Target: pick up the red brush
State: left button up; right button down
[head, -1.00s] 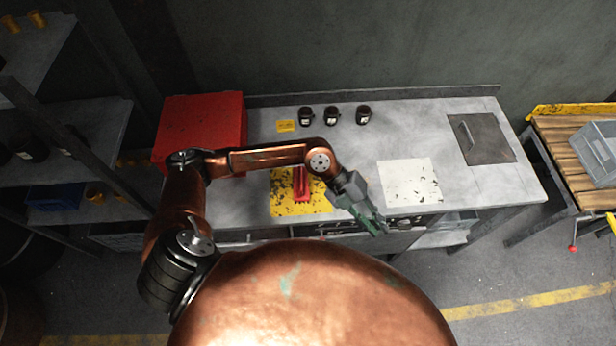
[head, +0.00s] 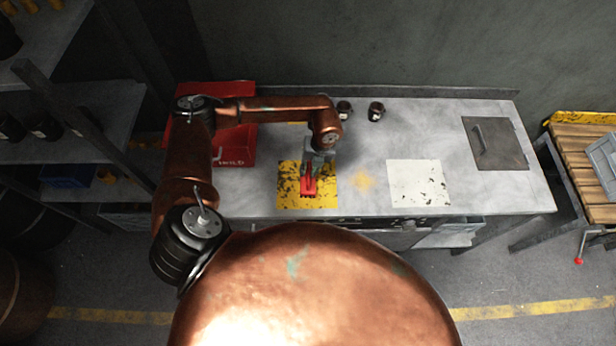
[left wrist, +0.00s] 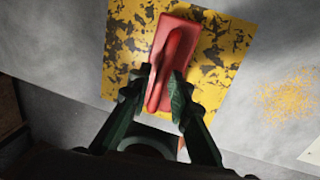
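The red brush (head: 308,188) lies on a worn yellow mat (head: 288,201) at the front of the grey workbench. In the left wrist view the brush (left wrist: 179,32) has a raised red handle along its length. My left gripper (head: 315,168) is above the brush and hides its far end in the head view. In the left wrist view the two dark green fingers of the gripper (left wrist: 161,84) stand on either side of the handle. They look open, with the left finger very close to it; I cannot tell whether they touch it. My right gripper is not in view.
A red box (head: 238,151) stands at the bench's left end, partly behind my arm. Small dark cups (head: 376,110) stand at the back. A patch of yellow powder (head: 363,180) and a worn white sheet (head: 418,183) lie right of the mat. A metal plate (head: 496,143) lies farther right.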

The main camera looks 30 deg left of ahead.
pick_arm(q)
jog(key=shift+s+a+f, duration=0.1)
jog(key=shift+s+f, duration=0.05)
jog(key=shift+f, duration=0.65)
jog(key=shift+c, duration=0.3)
grip_shut()
